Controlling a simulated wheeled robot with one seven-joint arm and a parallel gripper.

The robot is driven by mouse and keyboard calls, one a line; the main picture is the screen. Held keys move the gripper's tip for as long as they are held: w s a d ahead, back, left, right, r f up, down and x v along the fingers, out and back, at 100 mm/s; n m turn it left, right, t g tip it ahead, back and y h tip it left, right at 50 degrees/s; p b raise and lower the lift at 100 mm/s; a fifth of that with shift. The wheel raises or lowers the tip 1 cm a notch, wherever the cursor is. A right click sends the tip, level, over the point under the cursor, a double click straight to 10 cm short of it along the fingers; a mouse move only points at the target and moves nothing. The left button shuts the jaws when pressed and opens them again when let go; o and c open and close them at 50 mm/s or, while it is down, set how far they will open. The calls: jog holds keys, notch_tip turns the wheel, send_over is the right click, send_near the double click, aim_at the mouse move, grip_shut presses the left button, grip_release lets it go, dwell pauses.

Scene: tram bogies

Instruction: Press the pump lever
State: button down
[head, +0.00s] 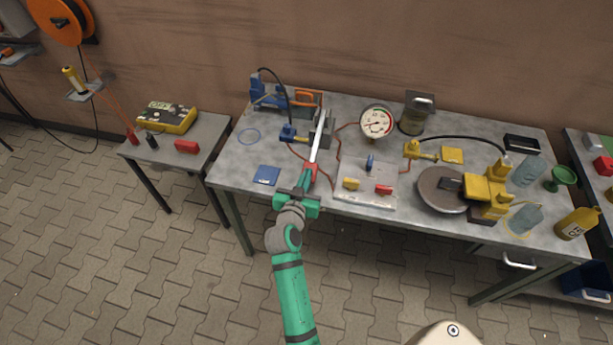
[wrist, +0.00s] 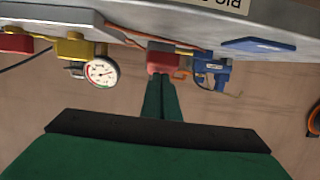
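The pump lever (head: 317,138) is a long pale metal bar with a red grip (head: 311,170) at its near end. It rises from a grey pump block (head: 325,133) on the workbench. My green gripper (head: 303,190) is at the bench's front edge, right at the red grip. In the wrist view, the fingers of my gripper (wrist: 161,82) are together, with a red part (wrist: 162,58), seemingly the grip, just beyond their tips. I cannot tell whether the tips touch it. Nothing shows between the fingers.
The workbench (head: 230,170) holds a dial gauge (head: 376,122), a valve panel (head: 363,197), a blue coupling (head: 288,132), a blue card (head: 267,175) and a round dark disc (head: 441,190). Hoses run across it. A side table (head: 215,128) stands left. Paved floor in front is clear.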

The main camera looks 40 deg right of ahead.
jog(key=v, duration=1.1)
jog(key=shift+s+a+r, duration=0.2)
jog(key=shift+a+r, duration=0.05)
jog(key=shift+w, duration=0.1)
